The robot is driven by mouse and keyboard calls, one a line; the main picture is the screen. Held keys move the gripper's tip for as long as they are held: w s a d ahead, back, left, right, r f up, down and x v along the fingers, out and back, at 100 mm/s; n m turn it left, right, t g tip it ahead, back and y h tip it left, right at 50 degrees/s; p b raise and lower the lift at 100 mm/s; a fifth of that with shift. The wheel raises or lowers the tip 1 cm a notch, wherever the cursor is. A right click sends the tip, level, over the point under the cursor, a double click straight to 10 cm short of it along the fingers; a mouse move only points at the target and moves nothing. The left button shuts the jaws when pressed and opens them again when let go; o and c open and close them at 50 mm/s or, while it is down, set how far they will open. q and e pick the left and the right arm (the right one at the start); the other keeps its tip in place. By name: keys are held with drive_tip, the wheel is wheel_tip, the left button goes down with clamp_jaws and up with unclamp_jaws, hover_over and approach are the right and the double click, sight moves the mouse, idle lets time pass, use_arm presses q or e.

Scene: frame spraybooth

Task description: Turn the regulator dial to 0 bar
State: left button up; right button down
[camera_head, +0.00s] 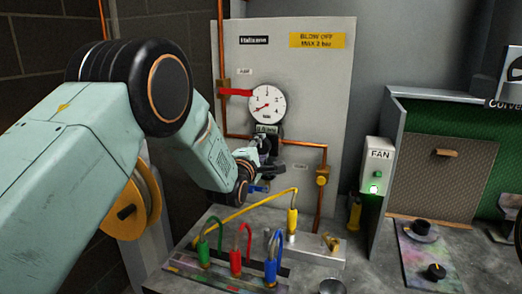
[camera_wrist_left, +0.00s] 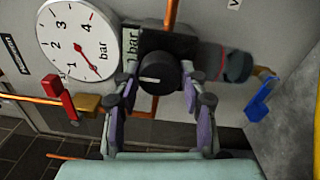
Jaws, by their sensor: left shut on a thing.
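The regulator dial is a black knob (camera_wrist_left: 160,75) with a pale mark, beneath the pressure gauge on the grey panel. In the head view it is largely hidden by my gripper. My left gripper (camera_head: 266,158) reaches the regulator from below left. In the left wrist view my left gripper (camera_wrist_left: 159,92) has its two fingers on either side of the knob, shut on it. The round white gauge (camera_head: 267,104) has a red needle pointing to the lower left in the head view. It also shows in the left wrist view (camera_wrist_left: 78,42). My right gripper is not in view.
A red valve lever (camera_head: 236,93) sits left of the gauge on copper pipe. A blue lever (camera_wrist_left: 259,101) is beyond the regulator. Below stands a bench block with coloured hoses (camera_head: 236,262). A FAN switch box (camera_head: 378,165) with a green light is to the right.

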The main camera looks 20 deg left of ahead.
use_arm(q)
drive_tip(key=shift+f, duration=0.25)
drive_tip(key=o, duration=0.8)
drive_tip(key=shift+s, duration=0.1)
drive_tip(key=o, duration=0.4)
drive_tip(key=shift+a+r, duration=0.1)
drive_tip(key=shift+r, duration=0.1)
drive_tip(key=shift+c, duration=0.2)
drive_tip(key=s, duration=1.2)
drive_tip(key=shift+f, duration=0.15)
drive_tip(key=shift+a, duration=0.1)
